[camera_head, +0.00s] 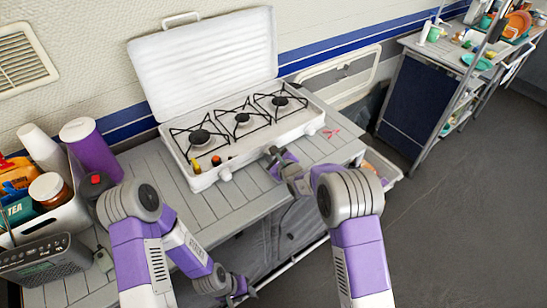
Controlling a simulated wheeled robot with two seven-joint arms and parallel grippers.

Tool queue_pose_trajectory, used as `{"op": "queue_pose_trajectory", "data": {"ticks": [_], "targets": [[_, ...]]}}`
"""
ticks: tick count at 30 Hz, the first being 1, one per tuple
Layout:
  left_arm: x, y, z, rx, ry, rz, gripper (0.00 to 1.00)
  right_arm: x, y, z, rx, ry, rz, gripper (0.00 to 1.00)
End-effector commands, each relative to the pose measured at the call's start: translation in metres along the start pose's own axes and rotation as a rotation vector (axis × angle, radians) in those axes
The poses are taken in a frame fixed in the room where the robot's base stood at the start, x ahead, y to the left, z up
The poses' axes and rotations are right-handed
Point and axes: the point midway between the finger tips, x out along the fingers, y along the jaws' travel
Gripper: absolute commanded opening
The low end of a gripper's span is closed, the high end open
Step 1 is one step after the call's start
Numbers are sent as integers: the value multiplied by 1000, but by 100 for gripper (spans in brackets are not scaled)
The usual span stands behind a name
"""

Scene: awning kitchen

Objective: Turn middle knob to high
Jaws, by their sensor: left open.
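A white three-burner stove (245,150) with its lid raised stands on the grey slatted table. Two white knobs show on its front side, a left knob (226,175) and a right knob (311,130). The middle knob cannot be made out; my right gripper (273,154) is at that part of the stove front and covers it. Whether it touches the knob, and whether its fingers are open or shut, I cannot tell. My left gripper (246,290) is open, low in front of the table edge and well away from the stove.
A purple cylinder (92,150), a white bin (70,215) of packages and a dark radio (42,260) crowd the table's left end. Small yellow and red items (196,166) sit at the stove's front left. The table (210,207) is clear in front of the stove.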

Motion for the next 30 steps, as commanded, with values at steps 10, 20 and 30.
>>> {"op": "queue_pose_trajectory", "data": {"ticks": [10,20,30], "targets": [[0,0,0,0,0,0,43,0,0,-1,-4,3,-1,3],[0,0,0,0,0,0,43,0,0,-1,-3,2,-1,59],[-2,1,0,0,0,0,43,-13,-1,0,-3,2,-1,59]]}}
